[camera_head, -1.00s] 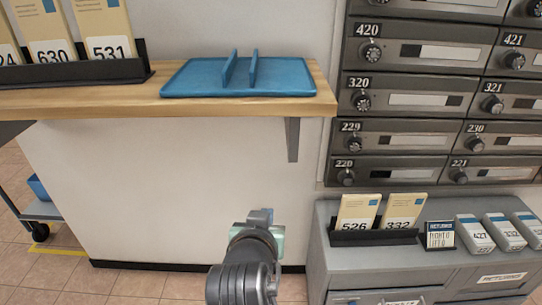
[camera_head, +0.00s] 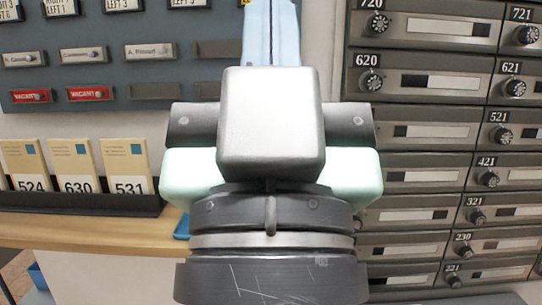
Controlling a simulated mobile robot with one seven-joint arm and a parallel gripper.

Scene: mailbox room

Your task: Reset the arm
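My gripper (camera_head: 271,30) is large and close in the middle of the head view, raised upright and seen from behind. Its grey body (camera_head: 270,120) has pale mint parts at both sides and a dark round wrist below. The pale blue fingers stand close together above the body, with only a thin seam between them. Their tips are cut off by the top edge. I see nothing held between them.
Grey numbered mailboxes (camera_head: 430,145) fill the right side. At left, a wooden shelf (camera_head: 90,232) bears a black rack (camera_head: 80,205) of numbered cards. A blue-grey name board (camera_head: 120,70) hangs above it. My arm hides most of the blue tray (camera_head: 182,228).

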